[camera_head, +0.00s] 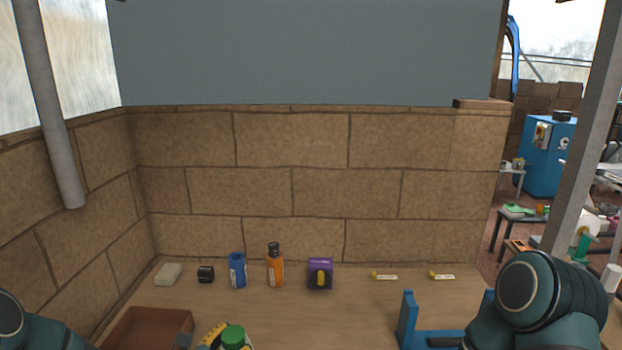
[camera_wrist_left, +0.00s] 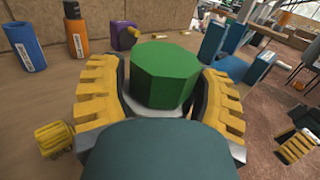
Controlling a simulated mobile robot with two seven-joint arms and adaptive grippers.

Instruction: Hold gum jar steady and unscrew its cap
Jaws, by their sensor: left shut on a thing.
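The gum jar shows a green, many-sided cap (camera_wrist_left: 165,75) and a little of a pale body (camera_wrist_left: 158,108) under it in the left wrist view. The cap is on the jar. My left gripper (camera_wrist_left: 163,95) is shut on the jar, with its yellow ribbed fingers on both sides below the cap. In the head view the green cap (camera_head: 233,335) is at the bottom edge beside a yellow finger of the left gripper (camera_head: 222,338). A yellow ribbed piece at the right edge of the left wrist view looks like part of my right gripper (camera_wrist_left: 297,146); its opening is unclear.
A brown tray (camera_head: 150,322) lies left of the jar. Along the back stand a blue bottle (camera_head: 237,271), an orange bottle (camera_head: 275,270) and a purple box (camera_head: 320,274). A blue bracket (camera_head: 407,320) stands at right, near my right arm. The table's middle looks clear.

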